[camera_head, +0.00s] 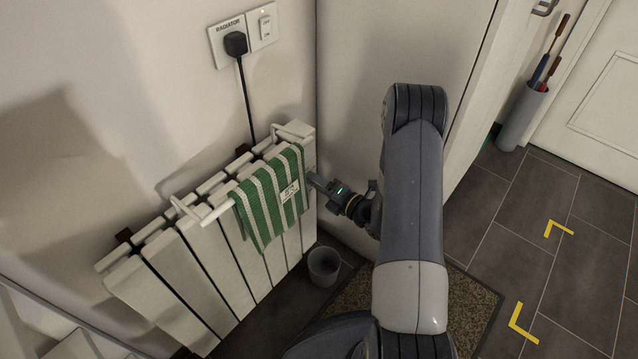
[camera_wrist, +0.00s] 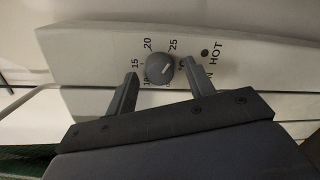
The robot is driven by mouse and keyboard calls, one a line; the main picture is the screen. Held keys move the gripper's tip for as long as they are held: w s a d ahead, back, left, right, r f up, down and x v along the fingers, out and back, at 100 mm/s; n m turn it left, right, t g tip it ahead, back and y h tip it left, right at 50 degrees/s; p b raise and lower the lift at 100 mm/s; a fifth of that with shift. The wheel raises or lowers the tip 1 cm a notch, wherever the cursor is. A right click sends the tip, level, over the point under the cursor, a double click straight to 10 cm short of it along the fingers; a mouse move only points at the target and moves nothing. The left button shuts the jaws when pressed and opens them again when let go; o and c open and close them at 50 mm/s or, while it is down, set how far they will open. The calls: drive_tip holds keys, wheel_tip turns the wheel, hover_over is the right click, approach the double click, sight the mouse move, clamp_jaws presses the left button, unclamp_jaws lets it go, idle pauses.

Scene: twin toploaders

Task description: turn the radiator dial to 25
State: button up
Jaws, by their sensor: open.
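The radiator dial (camera_wrist: 160,69) is a round grey knob on the white end panel of the radiator (camera_wrist: 90,55), with 10, 15, 20 and 25 printed around it. A light mark on the knob points up and right, seemingly a little past 25 toward a number hidden by the right finger. My gripper (camera_wrist: 159,76) is open, with one finger on each side of the dial; I cannot tell whether either touches it. In the head view my gripper (camera_head: 316,181) is at the radiator's right end, and the dial is not discernible there.
A green striped towel (camera_head: 270,205) hangs on the radiator's front rail. A small grey bin (camera_head: 323,266) stands on the floor below my gripper. A plug (camera_head: 236,43) and an on/off switch (camera_head: 265,27) are on the wall above. A small dark light (camera_wrist: 205,53) sits beside HOT.

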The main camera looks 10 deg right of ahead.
drive_tip(key=p+v, duration=0.1)
drive_tip(key=v, duration=0.9)
drive_tip(key=shift+s+d, duration=0.2)
drive_tip(key=shift+s, duration=0.1)
drive_tip(key=b+x, duration=0.1)
drive_tip(key=x, duration=0.9)
drive_tip(key=shift+w+a, duration=0.2)
drive_tip(key=shift+w, duration=0.15)
